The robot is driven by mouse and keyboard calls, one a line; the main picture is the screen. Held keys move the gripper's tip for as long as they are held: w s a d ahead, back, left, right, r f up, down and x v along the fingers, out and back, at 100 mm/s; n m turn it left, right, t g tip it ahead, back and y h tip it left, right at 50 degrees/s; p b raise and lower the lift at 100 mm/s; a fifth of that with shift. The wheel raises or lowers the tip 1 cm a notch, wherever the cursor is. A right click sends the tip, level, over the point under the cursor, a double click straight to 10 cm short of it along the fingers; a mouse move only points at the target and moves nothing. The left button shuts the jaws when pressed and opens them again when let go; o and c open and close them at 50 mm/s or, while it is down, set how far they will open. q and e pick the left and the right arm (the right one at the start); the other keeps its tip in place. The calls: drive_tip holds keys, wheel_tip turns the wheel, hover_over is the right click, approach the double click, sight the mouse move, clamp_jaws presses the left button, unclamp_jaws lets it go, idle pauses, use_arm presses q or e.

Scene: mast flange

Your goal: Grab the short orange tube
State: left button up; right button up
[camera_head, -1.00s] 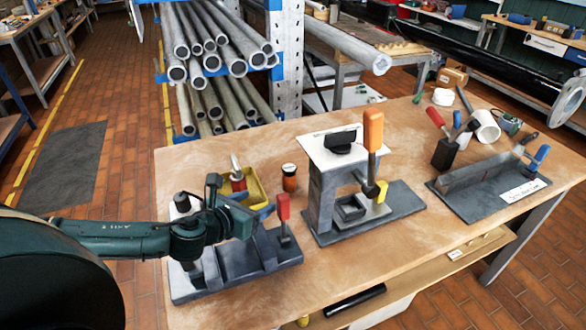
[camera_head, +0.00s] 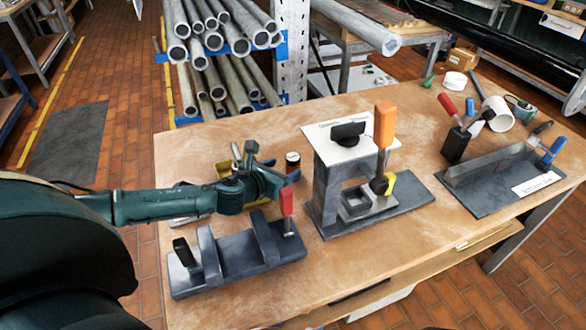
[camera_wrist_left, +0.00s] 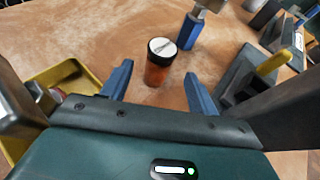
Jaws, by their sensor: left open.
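The short orange tube (camera_wrist_left: 157,70) with a dark, white-topped cap stands upright on the workbench in the left wrist view. In the head view the tube (camera_head: 292,164) shows just beyond my left gripper, its lower part partly hidden by a finger. My left gripper (camera_head: 279,179) is open and empty, low over the bench. In the left wrist view its two blue fingers (camera_wrist_left: 158,78) spread to either side of the tube, with a gap on both sides. I cannot tell whether the fingertips reach around it. My right gripper is not in view.
A yellow tray (camera_wrist_left: 91,76) lies left of the gripper. A grey fixture with a red-handled clamp (camera_head: 287,203) stands in front, and a taller press with an orange handle (camera_head: 384,125) to the right. Bare wood (camera_wrist_left: 100,38) lies behind the tube.

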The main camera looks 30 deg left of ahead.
sight(290, 161)
use_arm(q)
drive_tip(key=shift+r+p+x, duration=0.15)
drive_tip(key=shift+x, duration=1.05)
drive_tip(key=shift+r+p+x, duration=0.15)
drive_tip(key=shift+x, duration=1)
drive_tip(key=shift+w, duration=0.1)
drive_tip(key=shift+c, duration=0.2)
drive_tip(key=shift+a, duration=0.1)
drive_tip(key=c, duration=1)
drive_tip(key=shift+c, duration=0.2)
